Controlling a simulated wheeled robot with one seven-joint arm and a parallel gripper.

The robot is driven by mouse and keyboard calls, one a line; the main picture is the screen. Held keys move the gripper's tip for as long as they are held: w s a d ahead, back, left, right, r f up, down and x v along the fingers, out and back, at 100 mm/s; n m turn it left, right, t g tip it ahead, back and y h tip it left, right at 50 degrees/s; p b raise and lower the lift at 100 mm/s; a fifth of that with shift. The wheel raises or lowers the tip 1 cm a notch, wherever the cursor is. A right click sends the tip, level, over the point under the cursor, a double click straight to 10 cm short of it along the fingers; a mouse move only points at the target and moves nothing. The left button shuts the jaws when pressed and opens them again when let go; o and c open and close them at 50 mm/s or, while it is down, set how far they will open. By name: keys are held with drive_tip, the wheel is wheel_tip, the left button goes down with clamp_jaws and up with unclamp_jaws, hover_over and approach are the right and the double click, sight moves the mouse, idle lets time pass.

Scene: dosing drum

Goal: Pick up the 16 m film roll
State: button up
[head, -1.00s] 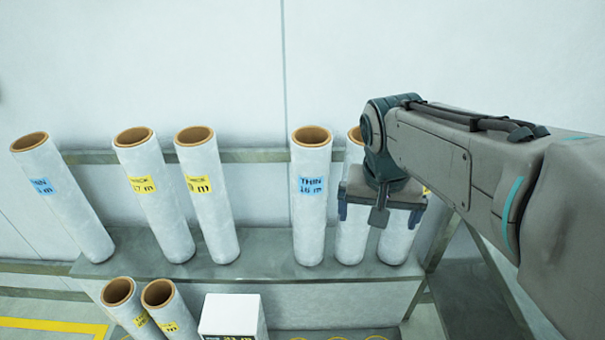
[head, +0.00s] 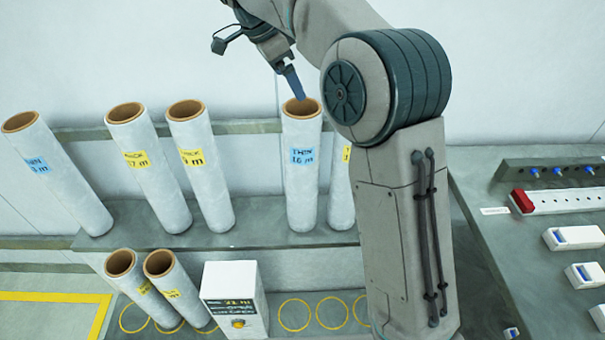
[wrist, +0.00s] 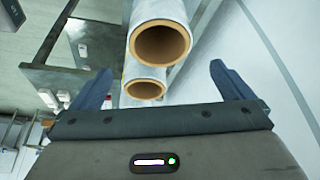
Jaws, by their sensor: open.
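The 16 m film roll (head: 301,185) is a white upright tube with a brown core and a blue "THIN 16 m" label. It stands on the grey shelf, right of the middle in the head view. My gripper (head: 257,72) is open and empty above the shelf. One finger overlaps the rim of this roll in the head view; I cannot tell if it touches. In the wrist view my gripper (wrist: 161,72) shows two open tube ends between and beyond its fingers, with no label readable, so I cannot tell which rolls they are.
Close on the right stands another roll (head: 341,190), partly behind my arm. Several yellow- and blue-labelled rolls lean on the shelf (head: 255,237) to the left. A white box (head: 232,296) and two short rolls stand below. A bench (head: 520,240) with switches is at right.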

drive_tip(key=p+x, duration=0.1)
drive_tip(key=x, duration=1.1)
drive_tip(key=shift+f, duration=0.3)
drive_tip(key=shift+a, duration=0.1)
drive_tip(key=c, duration=1.6)
drive_tip(key=shift+r, duration=0.15)
drive_tip(key=shift+c, duration=1)
drive_tip(key=shift+r, duration=0.1)
